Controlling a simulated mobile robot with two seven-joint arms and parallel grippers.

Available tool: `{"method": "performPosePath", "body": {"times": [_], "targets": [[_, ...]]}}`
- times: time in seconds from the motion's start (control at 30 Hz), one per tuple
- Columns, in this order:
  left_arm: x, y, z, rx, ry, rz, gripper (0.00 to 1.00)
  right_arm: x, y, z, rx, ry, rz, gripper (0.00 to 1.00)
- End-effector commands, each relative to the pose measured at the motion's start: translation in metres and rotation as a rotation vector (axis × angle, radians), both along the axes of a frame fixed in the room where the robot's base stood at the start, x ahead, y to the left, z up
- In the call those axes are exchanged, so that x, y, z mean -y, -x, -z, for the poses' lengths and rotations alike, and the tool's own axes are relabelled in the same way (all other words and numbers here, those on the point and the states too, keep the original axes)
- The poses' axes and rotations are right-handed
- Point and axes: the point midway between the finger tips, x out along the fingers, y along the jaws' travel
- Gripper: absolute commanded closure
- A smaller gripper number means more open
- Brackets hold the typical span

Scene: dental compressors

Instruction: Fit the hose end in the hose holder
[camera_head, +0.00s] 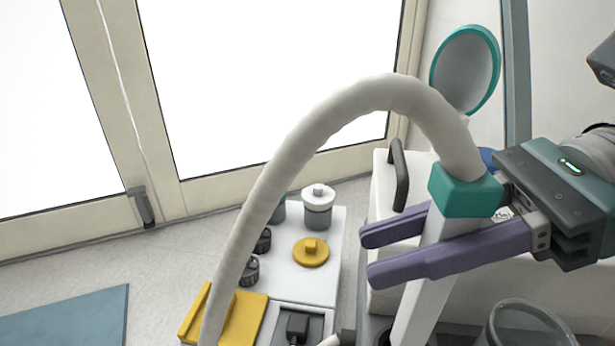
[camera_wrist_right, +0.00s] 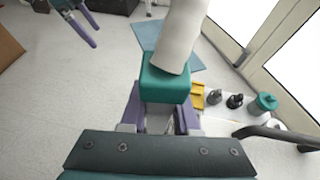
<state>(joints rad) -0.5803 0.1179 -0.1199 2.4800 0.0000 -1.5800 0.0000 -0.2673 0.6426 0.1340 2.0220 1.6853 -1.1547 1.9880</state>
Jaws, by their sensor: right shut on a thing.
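The thick cream hose (camera_head: 385,92) arches up from the lower left and comes down into a teal collar (camera_head: 465,192) in the head view. A white end piece (camera_head: 440,228) runs down below the collar. My right gripper (camera_head: 368,255) has purple fingers on both sides of this white piece, just under the collar, and is shut on the hose end. The wrist view also shows the collar (camera_wrist_right: 165,82) and hose (camera_wrist_right: 180,35) above the fingers. My left gripper (camera_wrist_right: 94,35) is empty, its fingers apart, far off at the top left. I cannot make out the hose holder for certain.
A round teal-rimmed disc (camera_head: 465,70) stands behind the hose. A white unit (camera_head: 325,285) with a yellow knob (camera_head: 310,252) and a grey-white canister (camera_head: 318,208) is at centre. A black handle (camera_head: 398,175) and clear container (camera_head: 525,325) are near my right gripper.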

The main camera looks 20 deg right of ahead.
Motion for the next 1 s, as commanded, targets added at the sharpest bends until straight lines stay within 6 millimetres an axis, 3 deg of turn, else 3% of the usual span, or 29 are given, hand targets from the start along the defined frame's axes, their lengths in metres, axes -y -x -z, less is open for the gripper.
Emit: {"method": "performPosePath", "body": {"times": [0.6,1.0], "targets": [[-0.001,0.000,0.004,0.001,-0.004,0.002,0.00,0.000,0.000,0.032,0.000,-0.001,0.000,1.00],[-0.001,0.000,0.004,0.001,-0.004,0.003,0.00,0.000,0.000,0.034,0.000,-0.001,0.000,1.00]]}}
